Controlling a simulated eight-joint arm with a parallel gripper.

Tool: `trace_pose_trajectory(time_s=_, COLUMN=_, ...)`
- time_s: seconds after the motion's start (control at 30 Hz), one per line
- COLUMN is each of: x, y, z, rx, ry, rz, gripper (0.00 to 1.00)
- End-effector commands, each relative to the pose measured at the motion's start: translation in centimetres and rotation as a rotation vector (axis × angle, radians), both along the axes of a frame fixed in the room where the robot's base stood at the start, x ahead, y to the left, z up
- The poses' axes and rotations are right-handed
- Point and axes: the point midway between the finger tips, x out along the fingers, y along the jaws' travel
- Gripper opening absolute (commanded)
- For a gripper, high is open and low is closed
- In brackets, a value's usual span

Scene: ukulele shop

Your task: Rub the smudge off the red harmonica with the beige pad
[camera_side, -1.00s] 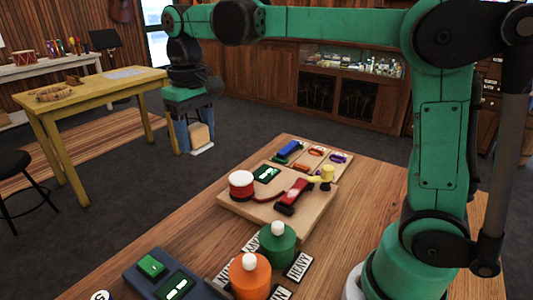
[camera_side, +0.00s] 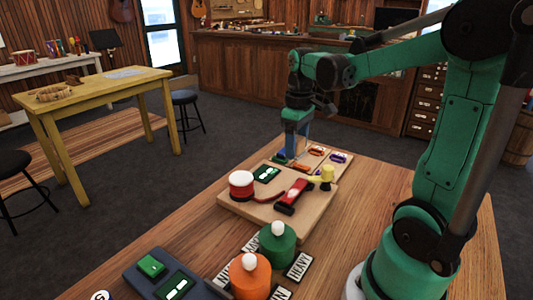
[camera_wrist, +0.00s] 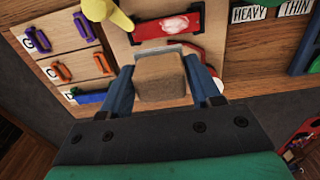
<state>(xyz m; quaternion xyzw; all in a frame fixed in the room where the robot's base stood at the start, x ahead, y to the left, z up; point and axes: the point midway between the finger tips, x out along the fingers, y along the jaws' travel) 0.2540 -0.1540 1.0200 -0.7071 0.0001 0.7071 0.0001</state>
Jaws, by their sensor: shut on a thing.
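The red harmonica (camera_side: 292,194) lies on a light wooden board (camera_side: 314,207) on the workbench. In the wrist view the red harmonica (camera_wrist: 140,31) shows a whitish smudge (camera_wrist: 172,25) on its upper face. My gripper (camera_wrist: 160,85) is shut on the beige pad (camera_wrist: 160,78), a block held between its blue fingers. The pad is not clearly visible in that view.
A yellow knobbed post (camera_side: 327,177) stands at one end of the harmonica. Green (camera_side: 277,240) and orange (camera_side: 249,277) knobbed weights stand nearer.

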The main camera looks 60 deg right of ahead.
Motion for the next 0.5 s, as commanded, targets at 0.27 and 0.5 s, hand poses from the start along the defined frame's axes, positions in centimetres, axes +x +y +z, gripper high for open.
trace_pose_trajectory(time_s=0.27, x=-1.0, y=-0.8, z=-1.2, rx=0.000, ry=0.000, rz=0.002, gripper=0.14)
trace_pose_trajectory(time_s=0.5, x=-1.0, y=-0.7, z=-3.2, rx=0.000, ry=0.000, rz=0.002, gripper=0.14)
